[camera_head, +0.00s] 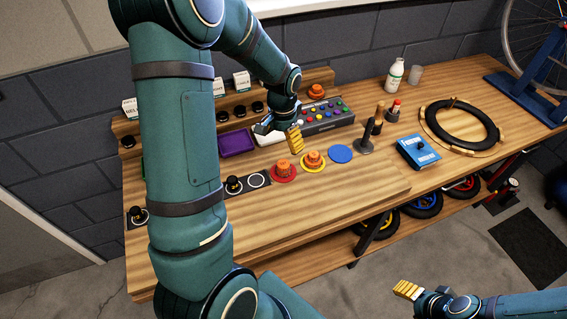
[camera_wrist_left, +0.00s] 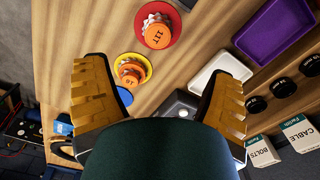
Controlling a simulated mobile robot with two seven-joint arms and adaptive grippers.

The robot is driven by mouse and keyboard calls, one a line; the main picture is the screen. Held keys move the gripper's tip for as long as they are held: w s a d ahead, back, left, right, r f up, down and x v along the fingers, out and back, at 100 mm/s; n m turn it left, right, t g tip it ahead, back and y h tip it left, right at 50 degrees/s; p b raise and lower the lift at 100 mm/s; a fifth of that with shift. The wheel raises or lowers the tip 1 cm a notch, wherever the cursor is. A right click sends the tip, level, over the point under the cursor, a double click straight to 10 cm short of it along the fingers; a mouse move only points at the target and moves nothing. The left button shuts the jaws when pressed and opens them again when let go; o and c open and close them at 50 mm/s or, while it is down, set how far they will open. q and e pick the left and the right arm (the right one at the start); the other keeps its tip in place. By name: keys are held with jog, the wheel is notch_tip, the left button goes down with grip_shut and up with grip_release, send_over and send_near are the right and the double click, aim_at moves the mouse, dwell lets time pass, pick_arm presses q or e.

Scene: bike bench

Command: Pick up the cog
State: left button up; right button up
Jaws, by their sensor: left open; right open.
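Two orange cogs with dark marks on top sit on coloured discs on the wooden bench: one cog (camera_head: 284,168) on a red disc (camera_head: 283,178), one cog (camera_head: 313,157) on a yellow disc (camera_head: 322,167). They also show in the left wrist view, the red-disc cog (camera_wrist_left: 157,31) and the yellow-disc cog (camera_wrist_left: 130,73). Another orange piece (camera_head: 317,91) sits on the back ledge. My left gripper (camera_head: 293,138) is open and empty above the bench, behind the cogs; its spread fingers (camera_wrist_left: 158,98) fill the wrist view. My right gripper (camera_head: 407,290) is open, off the bench's front.
A blue disc (camera_head: 340,154) lies bare right of the yellow one. A button panel (camera_head: 328,118), white tray (camera_head: 267,136) and purple tray (camera_head: 236,143) stand behind. A dark upright post (camera_head: 366,138), blue box (camera_head: 418,151) and black ring (camera_head: 460,125) are to the right.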

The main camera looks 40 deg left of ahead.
pick_arm(q)
send_over(283, 163)
notch_tip(283, 163, down, 5)
jog(key=shift+a+r, duration=0.15)
jog(key=shift+r, duration=0.05)
jog(key=shift+d+f, duration=0.2)
jog(key=shift+f, duration=2.75)
jog(key=c, duration=1.2)
